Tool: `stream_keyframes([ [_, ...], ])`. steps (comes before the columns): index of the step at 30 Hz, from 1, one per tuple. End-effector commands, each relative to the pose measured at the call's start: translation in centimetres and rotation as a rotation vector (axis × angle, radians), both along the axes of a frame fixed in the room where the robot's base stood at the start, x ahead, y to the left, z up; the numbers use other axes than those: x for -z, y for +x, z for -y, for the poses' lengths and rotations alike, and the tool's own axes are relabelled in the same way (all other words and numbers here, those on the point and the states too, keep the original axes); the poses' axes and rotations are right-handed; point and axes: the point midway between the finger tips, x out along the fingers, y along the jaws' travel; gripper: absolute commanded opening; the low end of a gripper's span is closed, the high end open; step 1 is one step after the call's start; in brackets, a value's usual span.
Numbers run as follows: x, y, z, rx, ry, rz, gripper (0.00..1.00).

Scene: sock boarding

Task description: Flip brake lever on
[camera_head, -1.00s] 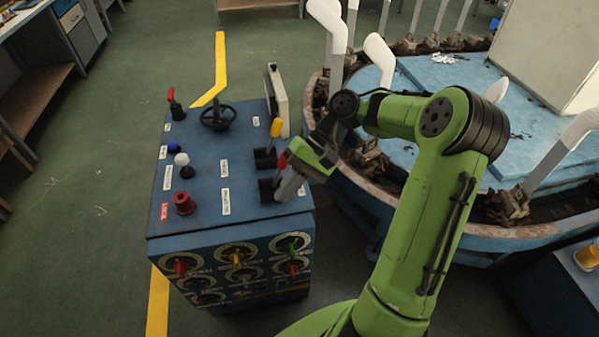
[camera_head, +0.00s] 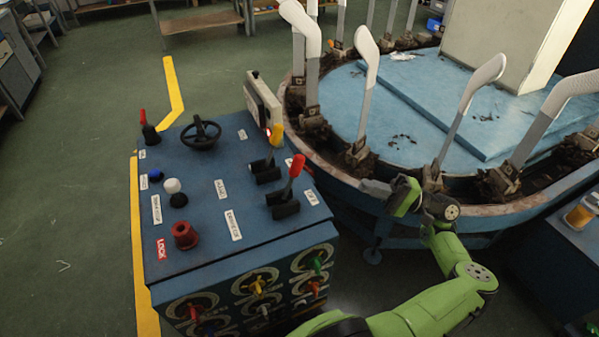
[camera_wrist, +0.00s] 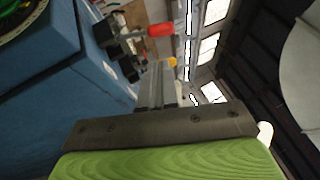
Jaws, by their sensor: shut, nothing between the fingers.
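A blue control box (camera_head: 205,226) carries two larger levers on its right side. One has a red handle (camera_head: 297,165) on a dark base; it stands up, tilted slightly right. The other has a yellow handle (camera_head: 277,135), also raised, just behind it. I cannot read which label marks the brake lever. My gripper (camera_head: 366,187) is to the right of the red lever, apart from it, beside the round machine's rim. It is shut and empty. In the wrist view my gripper's fingers (camera_wrist: 156,88) point toward the box's levers, with the red handle (camera_wrist: 160,30) above and apart from them.
The box top also has a black handwheel (camera_head: 201,134), a small red-tipped lever (camera_head: 143,117), a white knob (camera_head: 172,185) and a red button (camera_head: 185,235). The round blue machine (camera_head: 400,105) with white sock forms stands close on the right. Floor left is clear.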

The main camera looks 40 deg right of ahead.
Motion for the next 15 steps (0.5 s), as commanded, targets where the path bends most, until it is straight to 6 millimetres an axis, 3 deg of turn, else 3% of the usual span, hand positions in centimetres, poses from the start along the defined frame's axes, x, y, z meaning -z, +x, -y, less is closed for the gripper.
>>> stream_keyframes([
  [8, -0.3, 0.5, -0.5, -0.008, -0.002, -0.003, 0.0],
  [15, -1.6, 2.9, -3.0, -0.016, -0.003, -0.008, 0.0],
])
